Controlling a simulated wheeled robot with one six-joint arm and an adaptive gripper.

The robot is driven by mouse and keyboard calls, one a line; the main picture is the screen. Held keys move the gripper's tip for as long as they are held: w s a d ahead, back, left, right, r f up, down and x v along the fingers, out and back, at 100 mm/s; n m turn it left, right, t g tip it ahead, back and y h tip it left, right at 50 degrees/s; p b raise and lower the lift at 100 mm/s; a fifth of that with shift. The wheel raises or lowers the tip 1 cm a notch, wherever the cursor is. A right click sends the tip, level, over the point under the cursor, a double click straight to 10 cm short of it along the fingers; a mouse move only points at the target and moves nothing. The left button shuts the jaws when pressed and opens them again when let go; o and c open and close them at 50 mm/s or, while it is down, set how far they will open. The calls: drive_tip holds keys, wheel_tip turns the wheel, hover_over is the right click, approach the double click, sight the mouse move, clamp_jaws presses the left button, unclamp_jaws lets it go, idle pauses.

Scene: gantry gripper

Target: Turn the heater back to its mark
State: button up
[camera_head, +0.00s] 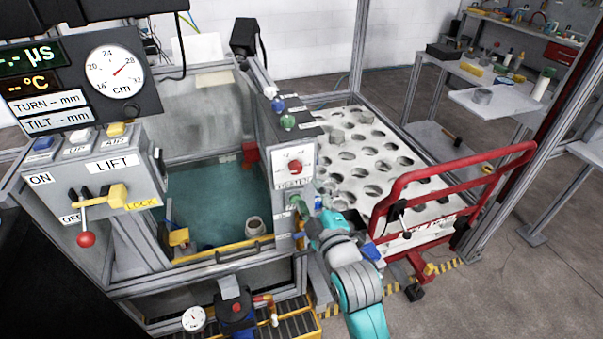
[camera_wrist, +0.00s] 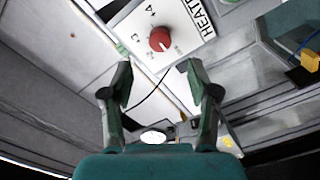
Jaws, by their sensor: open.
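The heater knob (camera_head: 295,167) is a round red dial on a white plate on the grey post to the right of the tank. In the wrist view the red knob (camera_wrist: 160,39) sits beyond my fingertips, near the top middle, on a plate with numbers and the word HEATER (camera_wrist: 196,17). A pale pointer line shows on the knob, but I cannot tell exactly which number it faces. My gripper (camera_wrist: 160,85) is open and empty, its two fingers apart and clear of the knob. In the head view my gripper (camera_head: 308,203) is beside the post, below the heater plate, partly hidden.
The tank (camera_head: 215,205) with greenish water is left of the post. Coloured knobs (camera_head: 282,112) sit on top of the post. A lever box marked LIFT (camera_head: 112,165) is far left.

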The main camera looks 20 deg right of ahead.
sight(298, 171)
drive_tip(key=w, duration=0.9)
clamp_jaws()
